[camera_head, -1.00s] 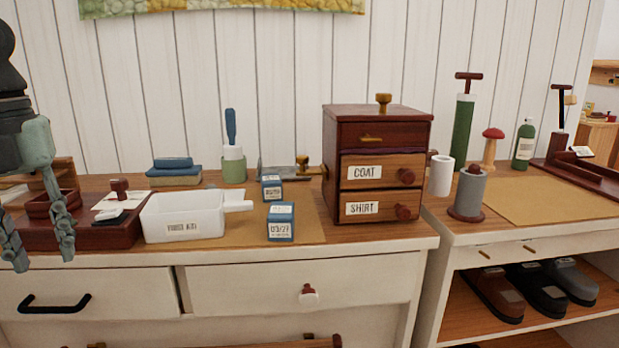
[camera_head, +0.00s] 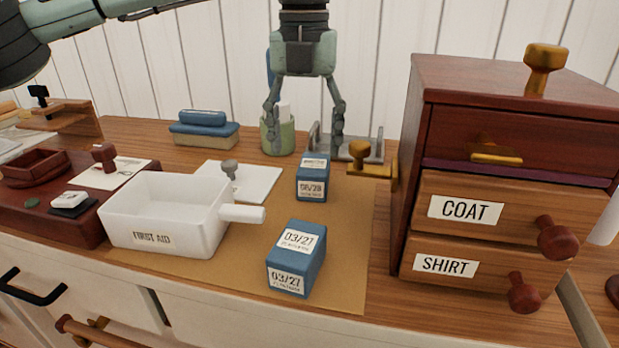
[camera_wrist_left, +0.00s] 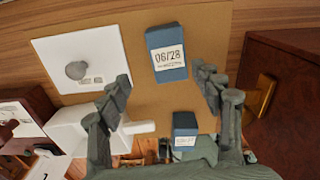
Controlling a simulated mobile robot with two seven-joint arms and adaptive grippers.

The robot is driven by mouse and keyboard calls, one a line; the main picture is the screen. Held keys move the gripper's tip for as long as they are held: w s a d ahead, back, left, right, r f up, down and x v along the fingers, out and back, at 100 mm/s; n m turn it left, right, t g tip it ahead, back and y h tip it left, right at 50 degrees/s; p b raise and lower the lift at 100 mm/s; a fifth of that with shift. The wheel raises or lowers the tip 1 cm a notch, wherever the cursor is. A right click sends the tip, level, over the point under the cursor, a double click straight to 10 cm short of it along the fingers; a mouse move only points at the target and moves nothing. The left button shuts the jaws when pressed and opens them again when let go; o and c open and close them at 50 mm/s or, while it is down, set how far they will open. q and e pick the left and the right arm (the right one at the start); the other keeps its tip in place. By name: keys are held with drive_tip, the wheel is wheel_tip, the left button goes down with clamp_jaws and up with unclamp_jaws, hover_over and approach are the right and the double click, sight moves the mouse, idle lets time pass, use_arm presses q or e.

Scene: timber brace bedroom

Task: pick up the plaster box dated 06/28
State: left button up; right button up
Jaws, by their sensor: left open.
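The plaster box dated 06/28 (camera_head: 312,184) is a small blue box with white labels, standing on the tan mat behind the other box. In the left wrist view the 06/28 box (camera_wrist_left: 167,52) lies ahead, between the line of the two fingers. A second blue box, labelled 03/27 (camera_head: 296,262), stands nearer the front edge; it also shows in the left wrist view (camera_wrist_left: 185,128). My left gripper (camera_head: 305,140) is open and empty, pointing down above and behind the 06/28 box, apart from it. My right gripper is not in view.
A white FIRST AID tray (camera_head: 150,239) with a handle stands left of the boxes. The wooden COAT and SHIRT drawer unit (camera_head: 405,190) stands close on the right. A green cup (camera_head: 277,138) and a brass-knobbed metal piece (camera_head: 372,160) stand behind.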

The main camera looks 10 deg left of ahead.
sight(314, 164)
use_arm(q)
drive_tip(key=f, duration=0.4)
drive_tip(key=w+d+f, duration=0.1)
drive_tip(key=f, duration=0.1)
drive_tip(key=shift+d+f, duration=0.1)
drive_tip(key=shift+c, duration=0.4)
drive_tip(key=c, duration=1.2)
